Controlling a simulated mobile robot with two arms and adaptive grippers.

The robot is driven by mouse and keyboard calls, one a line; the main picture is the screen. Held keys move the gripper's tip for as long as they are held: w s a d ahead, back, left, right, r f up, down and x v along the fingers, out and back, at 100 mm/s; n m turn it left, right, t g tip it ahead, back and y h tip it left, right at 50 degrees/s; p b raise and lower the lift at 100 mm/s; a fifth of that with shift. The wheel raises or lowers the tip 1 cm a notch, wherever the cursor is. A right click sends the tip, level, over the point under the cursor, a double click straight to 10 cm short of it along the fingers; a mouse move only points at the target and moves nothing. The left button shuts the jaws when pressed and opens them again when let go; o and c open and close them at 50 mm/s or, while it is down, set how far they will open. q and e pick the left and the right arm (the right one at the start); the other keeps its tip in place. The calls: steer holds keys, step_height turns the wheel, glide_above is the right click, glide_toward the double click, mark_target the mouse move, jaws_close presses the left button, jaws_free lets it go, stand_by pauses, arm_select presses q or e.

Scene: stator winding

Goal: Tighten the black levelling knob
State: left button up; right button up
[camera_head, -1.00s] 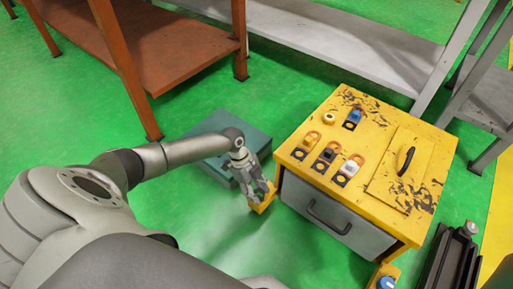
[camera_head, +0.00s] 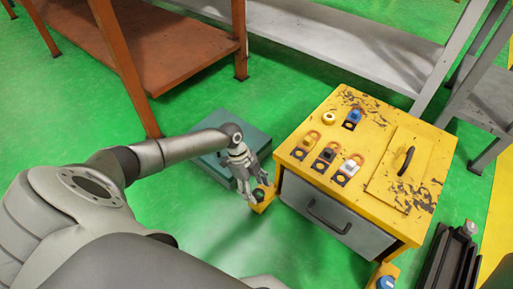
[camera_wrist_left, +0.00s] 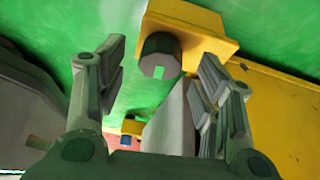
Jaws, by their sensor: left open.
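The black levelling knob (camera_head: 259,195) sits on a small yellow bracket (camera_head: 267,204) low at the left corner of the yellow cabinet (camera_head: 360,165). In the left wrist view the dark knob (camera_wrist_left: 159,54) shows a light green mark and lies between the fingers, ahead of them. My left gripper (camera_head: 251,190) is open and empty, just left of and above the knob. In the wrist view its fingers (camera_wrist_left: 160,70) stand apart on either side, and I see no contact with the knob. My right gripper is not in view.
A blue knob (camera_head: 387,283) is on another yellow bracket at the cabinet's near corner. The cabinet has a grey drawer (camera_head: 330,217) and several coloured knobs on top. A teal box (camera_head: 218,166) lies behind my left wrist. Green floor is clear in front.

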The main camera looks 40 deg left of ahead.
arm_select(q)
steer(key=v, duration=1)
steer(key=shift+r, duration=0.4)
steer(key=shift+a, duration=0.1)
